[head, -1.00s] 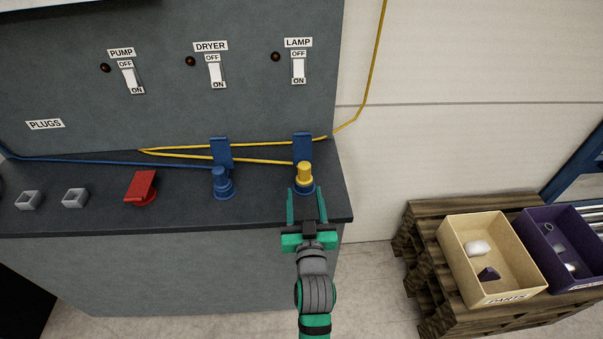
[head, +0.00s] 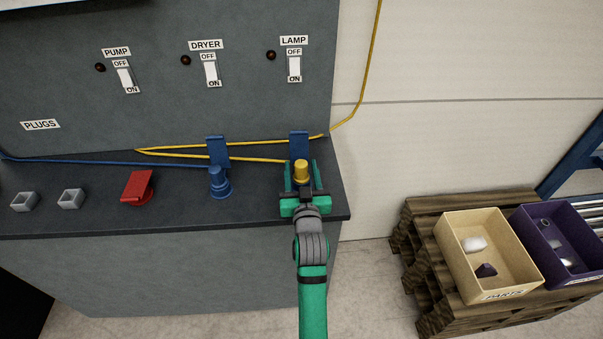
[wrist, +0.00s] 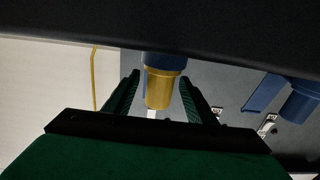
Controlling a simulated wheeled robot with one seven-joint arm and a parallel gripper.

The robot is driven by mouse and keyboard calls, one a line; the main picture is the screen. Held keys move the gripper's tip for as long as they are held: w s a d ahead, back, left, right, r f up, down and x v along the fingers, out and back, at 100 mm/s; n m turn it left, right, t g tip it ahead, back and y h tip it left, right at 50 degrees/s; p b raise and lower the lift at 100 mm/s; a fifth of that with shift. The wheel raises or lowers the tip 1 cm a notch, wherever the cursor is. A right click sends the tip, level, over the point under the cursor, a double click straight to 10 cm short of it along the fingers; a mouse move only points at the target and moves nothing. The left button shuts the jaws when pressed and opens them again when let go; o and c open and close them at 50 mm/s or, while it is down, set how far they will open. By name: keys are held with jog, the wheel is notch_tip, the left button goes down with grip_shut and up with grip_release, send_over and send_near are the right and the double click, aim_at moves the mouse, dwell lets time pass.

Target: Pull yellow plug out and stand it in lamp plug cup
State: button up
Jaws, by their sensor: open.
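The yellow plug (head: 301,170) stands upright in a blue socket on the counter, below the LAMP switch. It also shows in the wrist view (wrist: 159,88), with the blue socket (wrist: 165,61) at its base. My gripper (head: 300,172) is open, with one finger on each side of the yellow plug. A gap shows between plug and fingers in the wrist view. Two small grey square cups (head: 70,198) and (head: 24,201) stand at the left of the counter; their own labels cannot be read, so I cannot tell which is the lamp plug cup.
A blue plug (head: 217,177) in its socket and a red-covered socket (head: 138,187) stand left of my gripper. Blue upright brackets (head: 299,145) and yellow cable (head: 260,143) lie behind. A beige bin (head: 460,270) and purple bin (head: 528,245) sit on pallets at right.

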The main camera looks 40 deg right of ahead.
jog(key=c, duration=1.2)
jog(key=shift+r, duration=0.1)
